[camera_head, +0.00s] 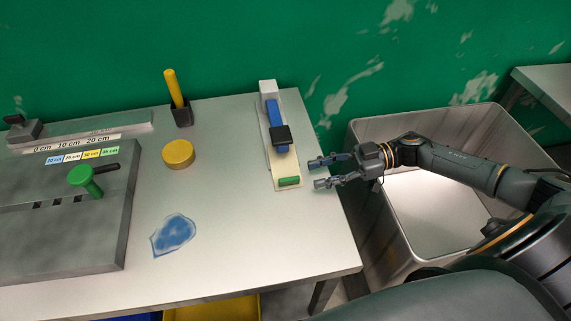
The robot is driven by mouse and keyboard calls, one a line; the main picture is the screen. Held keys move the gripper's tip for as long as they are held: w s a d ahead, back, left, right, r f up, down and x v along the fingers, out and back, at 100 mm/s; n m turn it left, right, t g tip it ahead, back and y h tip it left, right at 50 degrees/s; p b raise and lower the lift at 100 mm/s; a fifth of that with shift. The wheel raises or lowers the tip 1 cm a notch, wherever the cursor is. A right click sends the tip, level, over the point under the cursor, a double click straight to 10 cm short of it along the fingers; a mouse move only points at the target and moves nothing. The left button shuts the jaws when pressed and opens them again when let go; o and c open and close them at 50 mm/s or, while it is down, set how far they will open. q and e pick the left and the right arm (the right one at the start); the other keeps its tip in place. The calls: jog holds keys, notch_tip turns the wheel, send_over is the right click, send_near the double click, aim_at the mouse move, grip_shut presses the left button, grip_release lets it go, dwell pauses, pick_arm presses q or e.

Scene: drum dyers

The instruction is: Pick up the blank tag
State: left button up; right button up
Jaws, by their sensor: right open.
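A pale cream strip (284,163), which may be the blank tag, lies near the table's right edge, partly under a device with a blue lever and a dark square block (281,136). A small green piece (289,181) sits at the strip's near end. I cannot tell for sure which part is the tag. My right gripper (316,173) is open and empty, just right of the strip and green piece, its fingers pointing left at the table's right edge. No contact shows. My left gripper is not in view.
A large metal bin (362,133) stands right of the table, under my right arm. On the table (235,215) are a blue irregular patch (174,233), a yellow disc (178,154), a holder with a yellow stick (174,88), and a grey slotted board with a green knob (82,177). The front middle is clear.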

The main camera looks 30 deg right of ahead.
aim_at(293, 178)
jog(key=shift+x, duration=1.2)
jog(key=shift+w+a+p, duration=0.2)
jog(key=shift+a+p, duration=0.15)
jog(key=shift+a, duration=0.2)
jog(key=x, duration=0.1)
jog(key=p+x, duration=0.1)
jog(key=x, duration=0.1)
jog(key=shift+w+a+r, duration=0.15)
jog(key=shift+a, duration=0.15)
jog(key=shift+w+a, duration=0.1)
jog(key=shift+a, duration=0.35)
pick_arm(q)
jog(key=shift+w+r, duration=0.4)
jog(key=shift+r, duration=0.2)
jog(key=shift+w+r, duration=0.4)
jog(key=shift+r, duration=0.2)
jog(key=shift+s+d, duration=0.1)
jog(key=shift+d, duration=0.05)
pick_arm(e)
grip_shut()
